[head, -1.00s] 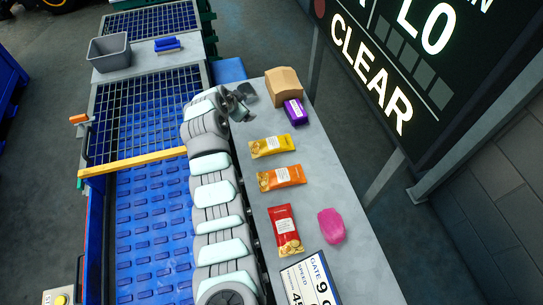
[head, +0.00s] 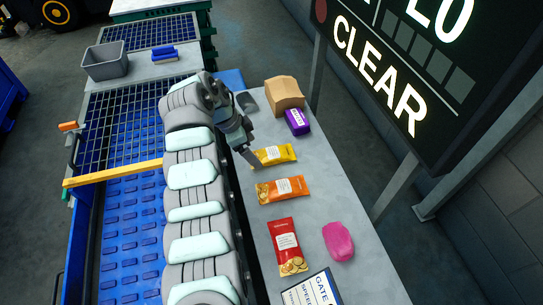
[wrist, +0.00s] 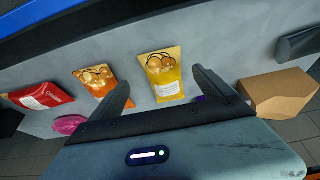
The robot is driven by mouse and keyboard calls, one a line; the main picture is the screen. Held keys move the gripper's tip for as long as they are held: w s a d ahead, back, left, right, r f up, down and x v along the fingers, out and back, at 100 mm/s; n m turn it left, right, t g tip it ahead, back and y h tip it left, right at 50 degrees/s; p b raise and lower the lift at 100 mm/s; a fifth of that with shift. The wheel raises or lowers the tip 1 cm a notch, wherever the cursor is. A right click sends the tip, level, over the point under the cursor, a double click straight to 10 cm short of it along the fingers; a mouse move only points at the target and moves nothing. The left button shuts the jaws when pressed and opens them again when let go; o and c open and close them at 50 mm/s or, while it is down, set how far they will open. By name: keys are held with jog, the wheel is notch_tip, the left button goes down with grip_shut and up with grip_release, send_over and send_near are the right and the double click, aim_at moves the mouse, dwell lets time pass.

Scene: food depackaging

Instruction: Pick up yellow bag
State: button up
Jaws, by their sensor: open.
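The yellow bag (head: 275,154) lies flat on the grey table, with a white label and a picture of round snacks. In the wrist view the yellow bag (wrist: 163,76) shows ahead of my gripper, between the lines of its two fingers. My gripper (head: 252,160) is at the left end of the bag in the head view and partly covers that end. In the wrist view my gripper (wrist: 160,88) has its fingers spread wide and holds nothing. I cannot tell how high the fingertips are above the table.
An orange bag (head: 283,190), a red bag (head: 287,247) and a pink item (head: 338,241) lie nearer on the table. A purple pack (head: 297,121) and a brown box (head: 284,94) stand beyond the yellow bag. A blue conveyor (head: 128,230) runs on the left.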

aim_at(261, 156)
jog(key=shift+w+b+x, duration=0.15)
jog(key=shift+b+x, duration=0.05)
jog(key=shift+x, duration=0.55)
jog(key=shift+w+b+x, duration=0.1)
jog(key=shift+b+x, duration=0.05)
jog(key=shift+x, duration=1.65)
jog(key=shift+d+r, duration=0.1)
jog(key=shift+r, duration=0.05)
jog(key=shift+w, duration=0.1)
jog(key=shift+c, duration=0.2)
jog(key=c, duration=1.4)
jog(key=shift+c, duration=0.2)
jog(key=shift+r, duration=0.1)
notch_tip(261, 156, up, 28)
jog(key=p, duration=0.7)
jog(key=shift+p, duration=0.3)
